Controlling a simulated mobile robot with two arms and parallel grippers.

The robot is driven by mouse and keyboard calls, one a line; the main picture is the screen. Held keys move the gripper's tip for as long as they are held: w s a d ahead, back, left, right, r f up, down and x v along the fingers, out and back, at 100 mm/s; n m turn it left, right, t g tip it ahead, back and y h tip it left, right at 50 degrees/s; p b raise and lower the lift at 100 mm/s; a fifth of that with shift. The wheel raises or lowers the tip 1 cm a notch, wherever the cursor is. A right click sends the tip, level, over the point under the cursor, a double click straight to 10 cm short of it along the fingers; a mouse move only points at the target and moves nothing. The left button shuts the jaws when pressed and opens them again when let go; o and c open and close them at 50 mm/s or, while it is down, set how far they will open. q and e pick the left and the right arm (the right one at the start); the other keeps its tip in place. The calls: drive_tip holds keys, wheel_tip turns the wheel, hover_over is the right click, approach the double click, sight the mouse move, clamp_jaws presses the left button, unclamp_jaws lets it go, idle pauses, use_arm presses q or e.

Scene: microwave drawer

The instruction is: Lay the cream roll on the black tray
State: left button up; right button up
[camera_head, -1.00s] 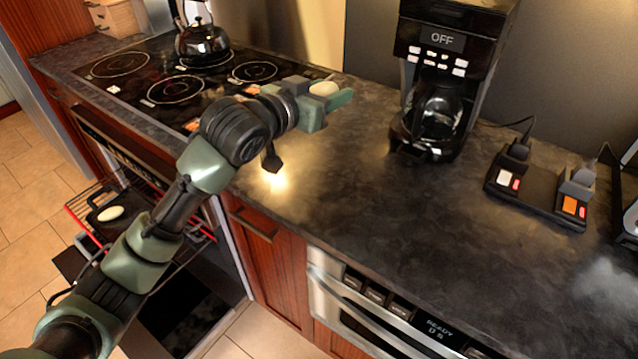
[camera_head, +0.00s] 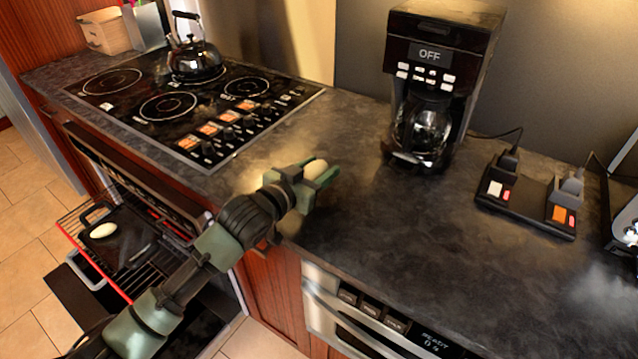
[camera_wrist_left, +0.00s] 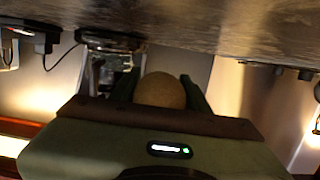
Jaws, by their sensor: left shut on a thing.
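My left gripper (camera_head: 322,177) is shut on a cream roll (camera_head: 316,169) and holds it over the dark countertop, left of the coffee maker. The roll also shows between the fingers in the left wrist view (camera_wrist_left: 160,91). The black tray (camera_head: 128,250) sits on the pulled-out oven rack at the lower left. Another pale roll (camera_head: 103,230) lies on the tray, towards its far left. My arm passes to the right of the tray. My right gripper is not in view.
The open oven's rack (camera_head: 72,238) sticks out with red edges. A cooktop (camera_head: 190,105) with a kettle (camera_head: 193,60) is behind it. The counter's middle is clear.

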use_arm(q)
drive_tip(key=shift+f+p, duration=0.45)
drive_tip(key=shift+f, duration=1.9)
drive_tip(key=shift+f, duration=0.1)
drive_tip(key=o, duration=1.4)
drive_tip(key=shift+c, duration=0.2)
